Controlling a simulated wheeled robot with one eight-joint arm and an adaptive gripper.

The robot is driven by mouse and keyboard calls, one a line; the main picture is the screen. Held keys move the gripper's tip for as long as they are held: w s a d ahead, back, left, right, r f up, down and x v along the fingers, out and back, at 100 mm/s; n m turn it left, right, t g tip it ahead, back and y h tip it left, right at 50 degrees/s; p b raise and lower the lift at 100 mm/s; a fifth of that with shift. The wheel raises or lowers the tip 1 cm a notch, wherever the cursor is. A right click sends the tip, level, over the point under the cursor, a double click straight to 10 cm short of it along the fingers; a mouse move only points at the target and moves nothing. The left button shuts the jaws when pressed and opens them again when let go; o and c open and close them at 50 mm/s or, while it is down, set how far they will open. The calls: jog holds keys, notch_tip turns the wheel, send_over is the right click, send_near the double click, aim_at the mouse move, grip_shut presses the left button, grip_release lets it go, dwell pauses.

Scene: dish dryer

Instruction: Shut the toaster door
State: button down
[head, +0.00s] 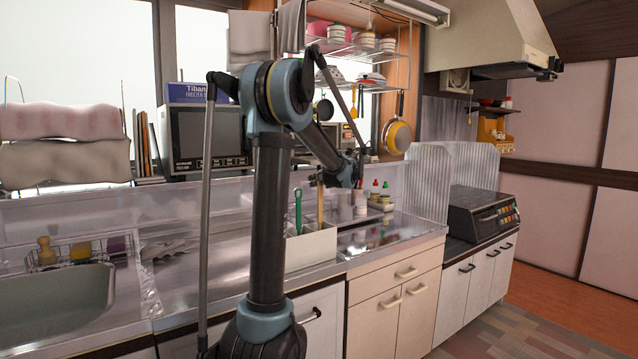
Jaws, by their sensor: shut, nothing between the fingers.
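A toaster-like appliance (349,134) stands on the ledge by the window, behind my arm. My arm covers much of its front, so I cannot tell how far its door is open. My gripper (318,181) is small and dark in the head view, at the end of my forearm, in front of the ledge and above the counter. It looks shut and holds nothing. I cannot tell whether it touches the appliance.
A boxy appliance (208,139) with a blue box (190,92) on it stands left on the ledge. A white holder (312,248) with utensils, bottles (374,190) and a sink (60,305) line the counter. A pan (398,137) hangs right. Open floor lies at right.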

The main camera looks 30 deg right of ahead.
jog(key=shift+s+r, duration=0.15)
jog(key=shift+r, duration=1.9)
